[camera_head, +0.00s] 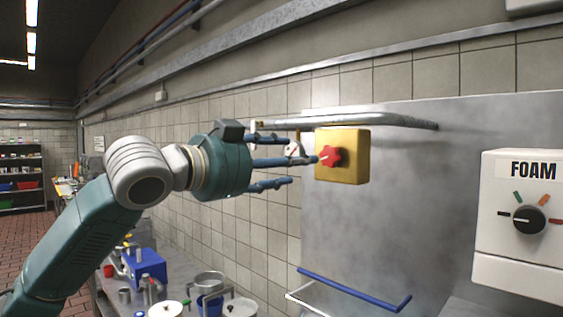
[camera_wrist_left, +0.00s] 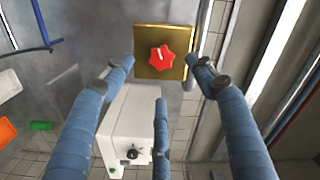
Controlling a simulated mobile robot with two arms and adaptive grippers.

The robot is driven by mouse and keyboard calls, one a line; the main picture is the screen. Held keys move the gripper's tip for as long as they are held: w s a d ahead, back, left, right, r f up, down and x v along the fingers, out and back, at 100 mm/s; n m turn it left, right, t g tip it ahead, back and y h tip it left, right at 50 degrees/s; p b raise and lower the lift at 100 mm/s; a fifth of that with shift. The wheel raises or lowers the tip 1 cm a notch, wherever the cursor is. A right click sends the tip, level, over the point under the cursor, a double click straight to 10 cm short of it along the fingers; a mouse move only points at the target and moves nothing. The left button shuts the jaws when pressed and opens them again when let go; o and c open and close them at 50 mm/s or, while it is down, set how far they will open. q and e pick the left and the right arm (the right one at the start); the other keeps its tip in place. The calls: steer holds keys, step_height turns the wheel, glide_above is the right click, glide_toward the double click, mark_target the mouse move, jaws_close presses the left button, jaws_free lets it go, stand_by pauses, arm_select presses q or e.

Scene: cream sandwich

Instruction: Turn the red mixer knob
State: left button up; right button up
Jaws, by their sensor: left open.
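The red star-shaped mixer knob (camera_head: 330,156) sits on the face of a yellow box (camera_head: 350,170) on the wall panel. In the left wrist view, the red knob (camera_wrist_left: 161,57) with a white mark on it faces the camera, on the gold-looking box (camera_wrist_left: 146,35). My left gripper (camera_head: 290,163) is open, its blue fingers spread and pointing at the knob. In the left wrist view, the left gripper (camera_wrist_left: 163,85) has fingers on both sides and one below the knob. I cannot tell whether any finger touches it. My right gripper is not in view.
A white FOAM box (camera_head: 522,215) with a black dial stands to the right. A metal pipe (camera_head: 375,119) runs above the yellow box. A blue-barred rack (camera_head: 355,290) juts out below. A counter with pots (camera_head: 209,283) lies lower left.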

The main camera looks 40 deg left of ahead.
arm_select(q)
steer(key=shift+s+d, duration=0.1)
steer(key=shift+s, duration=0.85)
